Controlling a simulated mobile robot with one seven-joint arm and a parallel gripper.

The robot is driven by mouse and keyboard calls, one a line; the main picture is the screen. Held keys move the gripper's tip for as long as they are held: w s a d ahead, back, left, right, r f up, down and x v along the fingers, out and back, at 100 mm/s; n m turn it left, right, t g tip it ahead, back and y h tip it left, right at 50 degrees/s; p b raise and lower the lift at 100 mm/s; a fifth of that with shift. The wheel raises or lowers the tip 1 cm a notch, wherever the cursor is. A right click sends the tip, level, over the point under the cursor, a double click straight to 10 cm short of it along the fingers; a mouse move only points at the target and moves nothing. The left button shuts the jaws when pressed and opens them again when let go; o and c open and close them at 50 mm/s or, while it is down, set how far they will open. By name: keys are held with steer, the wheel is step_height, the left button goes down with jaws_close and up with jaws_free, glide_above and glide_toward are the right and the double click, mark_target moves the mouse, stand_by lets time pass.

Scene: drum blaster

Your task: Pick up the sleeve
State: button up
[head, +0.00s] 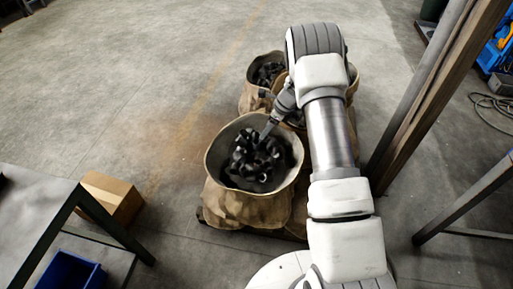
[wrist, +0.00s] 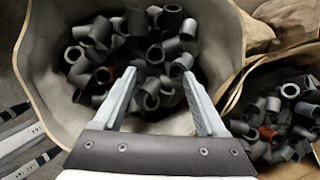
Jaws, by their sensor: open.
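The sleeves are short dark grey tubes, heaped in a tan fabric sack. The heap (head: 257,160) shows in the head view, and one sleeve (wrist: 150,92) lies between my fingers in the wrist view. The near sack (head: 245,206) stands upright and open; its wall (wrist: 52,62) surrounds the heap in the wrist view. My gripper (head: 266,133) reaches over the sack's far rim. In the wrist view my gripper (wrist: 158,88) is open, its two fingers spread above the sleeves, with nothing held. Whether the fingertips touch any sleeve I cannot tell.
A second sack of dark sleeves (head: 268,73) stands behind, and another sack is partly hidden by my arm. Sleeves in a neighbouring sack (wrist: 283,110) show at right. A cardboard box (head: 111,198), a blue bin (head: 70,272) and a brown post (head: 425,105) stand nearby.

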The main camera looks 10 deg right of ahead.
mark_target(257, 141)
steer(key=b+x, duration=0.1)
steer(key=x, duration=0.3)
steer(key=shift+f, duration=0.2)
steer(key=x, duration=0.1)
steer(key=b+x, duration=0.1)
steer(key=x, duration=0.1)
steer(key=b+x, duration=0.1)
steer(key=x, duration=0.1)
steer(key=shift+s+a+f, duration=0.1)
steer(key=shift+s+a, duration=0.15)
steer(key=shift+a, duration=0.15)
jaws_close()
